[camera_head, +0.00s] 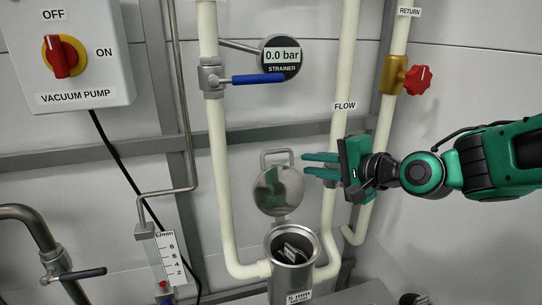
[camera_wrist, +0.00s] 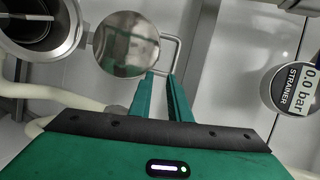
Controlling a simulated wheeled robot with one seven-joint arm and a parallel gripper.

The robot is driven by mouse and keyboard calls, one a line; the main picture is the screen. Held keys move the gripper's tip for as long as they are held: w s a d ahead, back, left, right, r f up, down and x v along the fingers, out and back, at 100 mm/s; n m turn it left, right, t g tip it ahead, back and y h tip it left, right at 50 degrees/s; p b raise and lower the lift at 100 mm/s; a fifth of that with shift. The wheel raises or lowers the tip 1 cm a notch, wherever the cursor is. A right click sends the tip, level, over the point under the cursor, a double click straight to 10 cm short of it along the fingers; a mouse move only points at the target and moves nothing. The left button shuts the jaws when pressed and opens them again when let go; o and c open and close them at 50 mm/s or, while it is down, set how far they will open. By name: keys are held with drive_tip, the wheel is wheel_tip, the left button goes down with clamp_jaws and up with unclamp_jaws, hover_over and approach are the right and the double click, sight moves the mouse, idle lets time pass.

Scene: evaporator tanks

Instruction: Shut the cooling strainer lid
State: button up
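The round, shiny strainer lid (camera_head: 278,190) stands raised, tilted up behind the open mouth of the cooling strainer (camera_head: 292,275). Its loop handle (camera_head: 277,153) is at the top. In the wrist view the lid (camera_wrist: 125,43) is at upper centre, with the handle (camera_wrist: 177,57) to its right and the strainer's open mouth (camera_wrist: 72,35) at upper left. Something dark and metallic is inside the strainer. My gripper (camera_head: 304,164) is just right of the handle, fingers pointing left. The fingers (camera_wrist: 161,76) are apart with nothing between them. Whether a fingertip touches the handle I cannot tell.
A strainer gauge (camera_head: 280,58) reads 0.0 bar. Beside it is a blue-handled valve (camera_head: 256,79) on a cream pipe (camera_head: 219,170). The flow pipe (camera_head: 345,80) runs behind my gripper. A return pipe with a red valve knob (camera_head: 417,80) is at right.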

sight(278, 152)
drive_tip(key=shift+m+y, duration=0.3)
drive_tip(key=shift+y, duration=0.2)
drive_tip(key=x, duration=0.3)
drive_tip(key=a+r+x, duration=0.1)
drive_tip(key=x, duration=0.3)
drive_tip(key=r+x, duration=0.1)
drive_tip(key=x, duration=0.3)
drive_tip(key=shift+a+r, duration=0.1)
drive_tip(key=shift+a, duration=0.3)
